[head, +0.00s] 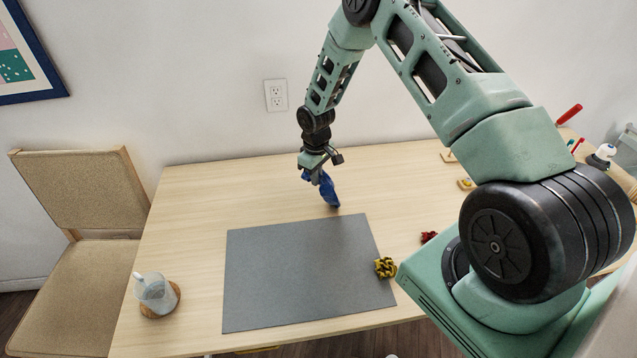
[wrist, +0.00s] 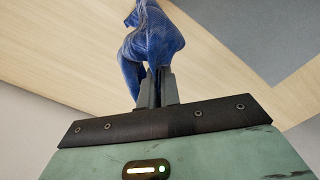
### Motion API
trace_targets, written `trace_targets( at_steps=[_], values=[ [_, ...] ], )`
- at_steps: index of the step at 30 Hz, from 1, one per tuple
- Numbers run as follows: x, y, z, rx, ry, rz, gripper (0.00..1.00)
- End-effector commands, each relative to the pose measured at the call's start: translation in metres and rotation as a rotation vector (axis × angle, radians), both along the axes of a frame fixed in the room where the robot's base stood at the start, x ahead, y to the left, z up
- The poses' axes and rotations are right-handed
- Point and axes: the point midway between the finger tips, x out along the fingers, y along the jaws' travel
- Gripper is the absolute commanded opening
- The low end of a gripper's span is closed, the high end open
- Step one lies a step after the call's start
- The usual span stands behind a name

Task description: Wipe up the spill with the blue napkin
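My gripper (head: 316,177) is near the back of the wooden table, pointing down. Its fingers are closed on the bunched blue napkin (head: 329,193), which hangs down toward the table just behind the grey mat. In the wrist view the napkin (wrist: 152,45) is pinched between the two fingers (wrist: 157,88), with loose folds beyond them. I cannot tell whether its lower end touches the table. I cannot make out a spill in either view.
The grey mat (head: 300,275) lies at the table's front. A yellow crumpled item (head: 385,267) sits at its right edge, a red one (head: 428,237) further right. A translucent cup (head: 156,292) stands on a coaster at front left.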

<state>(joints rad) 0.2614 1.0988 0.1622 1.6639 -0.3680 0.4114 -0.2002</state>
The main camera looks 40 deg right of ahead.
Motion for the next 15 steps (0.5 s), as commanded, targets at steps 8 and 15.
trace_targets(
  at_steps=[8, 15],
  values=[
    [0.003, 0.006, 0.027, 0.000, -0.002, 0.001, 0.00],
    [0.004, 0.008, 0.031, 0.000, -0.001, 0.001, 0.00]
  ],
)
